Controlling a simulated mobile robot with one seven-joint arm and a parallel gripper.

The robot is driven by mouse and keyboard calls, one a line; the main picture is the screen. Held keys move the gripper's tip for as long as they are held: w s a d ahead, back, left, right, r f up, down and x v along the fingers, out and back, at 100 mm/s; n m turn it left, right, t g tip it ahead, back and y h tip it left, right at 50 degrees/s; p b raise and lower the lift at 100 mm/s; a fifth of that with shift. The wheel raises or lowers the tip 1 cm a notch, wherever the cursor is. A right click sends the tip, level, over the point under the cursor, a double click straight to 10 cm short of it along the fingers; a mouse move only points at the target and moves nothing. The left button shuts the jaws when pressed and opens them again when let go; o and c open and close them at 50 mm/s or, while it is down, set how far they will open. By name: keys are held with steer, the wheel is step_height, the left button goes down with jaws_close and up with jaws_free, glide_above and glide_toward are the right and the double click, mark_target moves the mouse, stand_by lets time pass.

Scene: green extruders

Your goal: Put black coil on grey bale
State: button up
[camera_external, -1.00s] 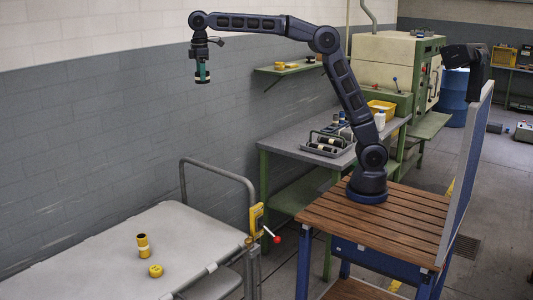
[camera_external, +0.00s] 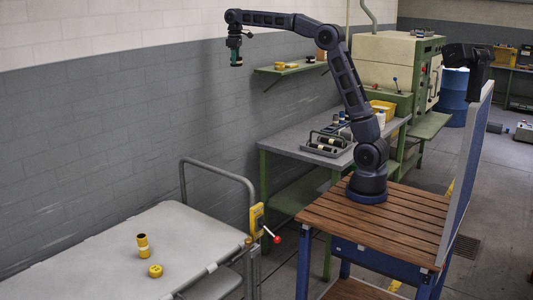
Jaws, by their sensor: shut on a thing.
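My gripper (camera_external: 236,57) hangs at the end of my arm, high in front of the grey wall, pointing down. It is shut on a small black cylinder with a pale band, which seems to be the black coil (camera_external: 236,64). Teal shows around the fingers, and the hold is too small to see in detail. The large light grey, flat-topped thing (camera_external: 110,245) at lower left may be the grey bale; I cannot tell for sure. My gripper is well above and to the right of it, not touching.
A yellow-and-black spool (camera_external: 143,246) and a yellow ring (camera_external: 155,271) sit on the grey top. A bent rail (camera_external: 215,168) rises at its far right end. A grey table (camera_external: 290,140) holds a tray of black cylinders (camera_external: 327,145). A green wall shelf (camera_external: 290,68) is right of my gripper.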

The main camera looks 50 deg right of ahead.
steer(key=s+d+m, duration=0.1)
steer(key=d+m, duration=0.2)
steer(key=d, duration=2)
steer(key=m, duration=0.8)
glide_above(348, 130)
step_height(348, 130, down, 46)
steer(key=shift+a+r, duration=0.1)
steer(key=shift+r, duration=0.05)
steer(key=o, duration=1)
steer(key=shift+o, duration=0.2)
